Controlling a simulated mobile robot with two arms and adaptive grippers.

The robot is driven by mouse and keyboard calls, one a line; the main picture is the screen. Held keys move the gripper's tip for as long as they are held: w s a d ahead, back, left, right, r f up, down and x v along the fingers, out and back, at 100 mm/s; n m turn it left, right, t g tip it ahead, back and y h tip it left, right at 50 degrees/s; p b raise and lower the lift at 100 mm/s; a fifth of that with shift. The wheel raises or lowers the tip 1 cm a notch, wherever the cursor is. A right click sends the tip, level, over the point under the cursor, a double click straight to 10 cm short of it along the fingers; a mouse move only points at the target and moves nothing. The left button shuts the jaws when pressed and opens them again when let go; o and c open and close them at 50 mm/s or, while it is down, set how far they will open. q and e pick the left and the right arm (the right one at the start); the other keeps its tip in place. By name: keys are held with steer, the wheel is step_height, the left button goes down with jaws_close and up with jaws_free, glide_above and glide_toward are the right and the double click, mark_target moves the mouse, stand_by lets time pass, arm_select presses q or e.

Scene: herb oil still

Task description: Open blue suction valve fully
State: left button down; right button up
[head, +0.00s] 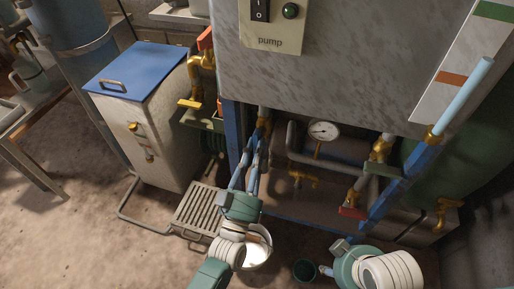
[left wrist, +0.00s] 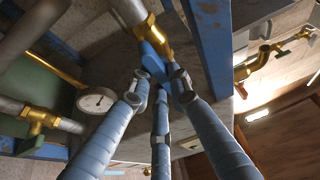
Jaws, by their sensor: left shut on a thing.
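The blue suction valve handle (left wrist: 152,62) sits on a brass valve body (left wrist: 153,32) on a grey pipe in the left wrist view. My left gripper (left wrist: 162,82) has its blue-grey fingers closed around the handle, which is partly hidden between the tips. In the head view my left gripper (head: 260,138) reaches up to the brass valve under the grey cabinet, beside the blue frame post. The handle's exact angle is hard to make out there. My right gripper (head: 326,270) is low at the bottom, mostly hidden by its own arm; its jaws cannot be made out.
A pressure gauge (head: 323,131) and pipes lie right of the valve. A red-handled valve (head: 352,212) and a green-handled valve (head: 384,168) are further right. A blue-topped cabinet (head: 140,72) stands left. A slatted grate (head: 203,212) lies on the floor below.

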arm_select(q)
steer(key=c, duration=1.6)
jaws_free()
steer(key=v, duration=1.2)
steer(key=shift+f, duration=0.1)
